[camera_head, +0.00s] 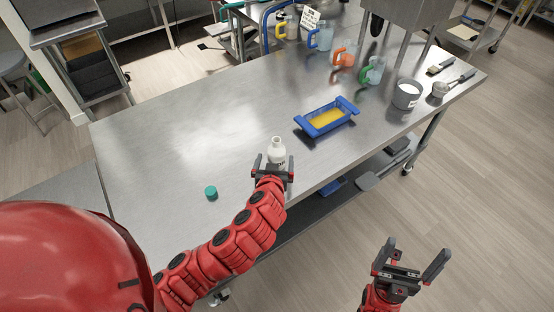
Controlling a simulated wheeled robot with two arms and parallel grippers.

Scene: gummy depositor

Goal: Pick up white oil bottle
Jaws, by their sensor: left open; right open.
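The white oil bottle (277,147) stands upright near the front edge of the steel table, its neck uncapped. My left gripper (273,166) is open at the bottle, with its fingers on either side of the lower part; I cannot tell whether they touch it. The gripper hides the bottle's base. A small teal cap (211,192) lies on the table to the left of the gripper. My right gripper (411,262) is open and empty, over the floor in front of the table.
A blue tray with yellow content (327,118) sits right of the bottle. Several pitchers with coloured handles, including an orange one (344,58), stand along the back.

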